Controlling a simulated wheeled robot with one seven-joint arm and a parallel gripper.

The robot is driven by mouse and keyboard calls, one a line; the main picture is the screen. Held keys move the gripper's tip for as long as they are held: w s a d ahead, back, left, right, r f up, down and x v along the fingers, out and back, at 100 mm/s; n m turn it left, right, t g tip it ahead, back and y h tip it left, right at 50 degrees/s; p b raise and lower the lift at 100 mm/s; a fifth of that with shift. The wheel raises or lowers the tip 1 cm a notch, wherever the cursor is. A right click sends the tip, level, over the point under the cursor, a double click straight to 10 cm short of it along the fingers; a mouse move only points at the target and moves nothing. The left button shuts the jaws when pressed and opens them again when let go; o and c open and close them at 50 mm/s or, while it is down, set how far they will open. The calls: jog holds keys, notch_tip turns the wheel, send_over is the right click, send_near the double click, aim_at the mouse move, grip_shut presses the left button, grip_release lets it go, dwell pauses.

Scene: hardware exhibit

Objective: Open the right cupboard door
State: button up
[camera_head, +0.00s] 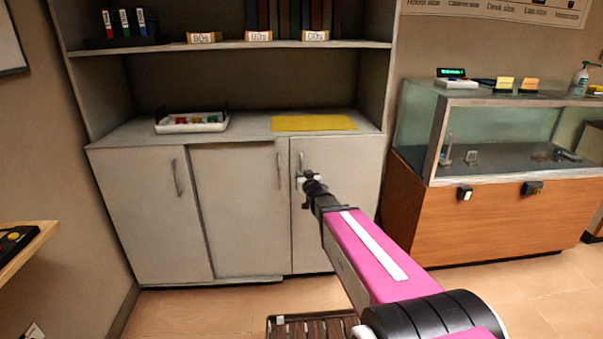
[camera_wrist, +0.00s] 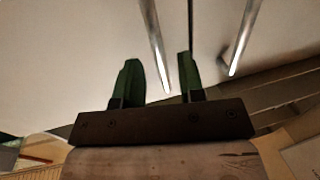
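The grey cupboard has a right door (camera_head: 335,225) that looks shut, with an upright metal handle (camera_head: 300,163) near its left edge. My gripper (camera_head: 309,182) is at this handle in the head view, partly covering its lower part. In the wrist view my gripper (camera_wrist: 158,78) has its two green fingers apart. A metal bar handle (camera_wrist: 154,45) shows between them, with visible gaps on both sides. A second handle (camera_wrist: 245,40) shows outside the right finger, across a door seam. The wrist view alone does not tell which door each handle belongs to.
The middle door (camera_head: 235,215) and left door (camera_head: 140,215) look shut. A tray (camera_head: 192,127) and a yellow mat (camera_head: 312,123) lie on the counter above. A display case (camera_head: 490,210) stands to the right. A slatted brown object (camera_head: 310,328) is on the floor in front.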

jog(key=w, duration=0.3)
jog(key=shift+w+a, duration=0.2)
jog(key=shift+a, duration=0.15)
grip_shut()
jog(key=shift+s, duration=0.2)
